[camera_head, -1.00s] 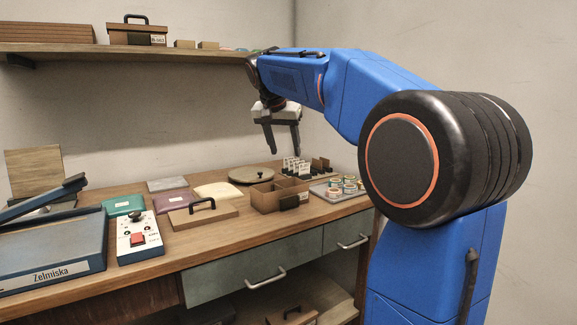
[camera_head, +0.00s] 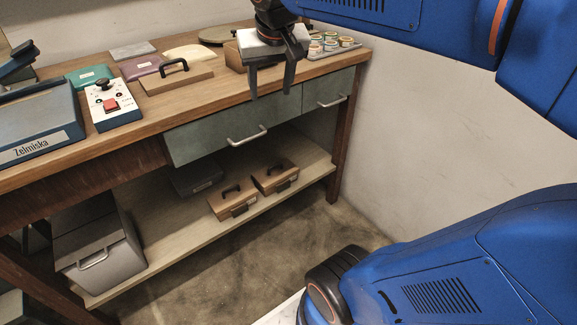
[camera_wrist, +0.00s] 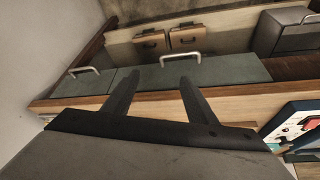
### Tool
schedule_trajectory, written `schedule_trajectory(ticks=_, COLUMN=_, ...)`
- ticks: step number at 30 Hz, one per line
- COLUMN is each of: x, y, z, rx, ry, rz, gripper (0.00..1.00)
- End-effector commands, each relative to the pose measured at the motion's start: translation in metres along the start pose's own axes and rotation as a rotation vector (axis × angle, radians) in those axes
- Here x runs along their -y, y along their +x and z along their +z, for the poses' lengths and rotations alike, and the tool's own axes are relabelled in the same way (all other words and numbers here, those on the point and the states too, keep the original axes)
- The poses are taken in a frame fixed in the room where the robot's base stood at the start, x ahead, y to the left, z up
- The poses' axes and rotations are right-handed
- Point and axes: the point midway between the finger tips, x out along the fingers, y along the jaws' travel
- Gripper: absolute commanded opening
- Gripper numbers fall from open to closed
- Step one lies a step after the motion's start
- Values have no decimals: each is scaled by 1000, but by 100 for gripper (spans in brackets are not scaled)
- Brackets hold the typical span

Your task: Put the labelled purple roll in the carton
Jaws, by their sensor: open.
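My gripper (camera_head: 270,92) is open and empty, fingers pointing down in front of the bench's front edge. In the wrist view its two spread fingers (camera_wrist: 156,84) have nothing between them. Small rolls (camera_head: 331,42) with pale tops stand on a grey tray at the bench's right end, partly behind my gripper. I cannot tell which roll is purple or labelled. A brown open carton (camera_head: 234,58) stands just left of my gripper, mostly hidden behind it. A flat purple packet (camera_head: 141,68) with a label lies further left; it does not look like a roll.
A lidded board with a black handle (camera_head: 178,79), a button box (camera_head: 113,105) and a blue machine (camera_head: 40,115) occupy the bench's left. Below are closed drawers (camera_head: 232,128) with handles. Two brown cases (camera_head: 234,200) and a grey bin (camera_head: 100,250) sit low down.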

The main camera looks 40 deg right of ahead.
Motion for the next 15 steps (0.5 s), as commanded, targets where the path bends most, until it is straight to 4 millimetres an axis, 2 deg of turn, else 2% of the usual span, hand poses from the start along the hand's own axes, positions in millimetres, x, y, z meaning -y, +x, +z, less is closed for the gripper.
schedule_trajectory(ticks=1, x=0, y=7, z=26, rx=2, ry=-33, rz=-18, gripper=52)
schedule_trajectory(ticks=3, x=2, y=18, z=60, rx=5, ry=-83, rz=-44, gripper=52)
schedule_trajectory(ticks=9, x=4, y=53, z=144, rx=7, ry=-207, rz=-108, gripper=52)
schedule_trajectory(ticks=12, x=5, y=67, z=172, rx=7, ry=-249, rz=-128, gripper=52)
schedule_trajectory(ticks=15, x=5, y=75, z=188, rx=5, ry=-274, rz=-141, gripper=52)
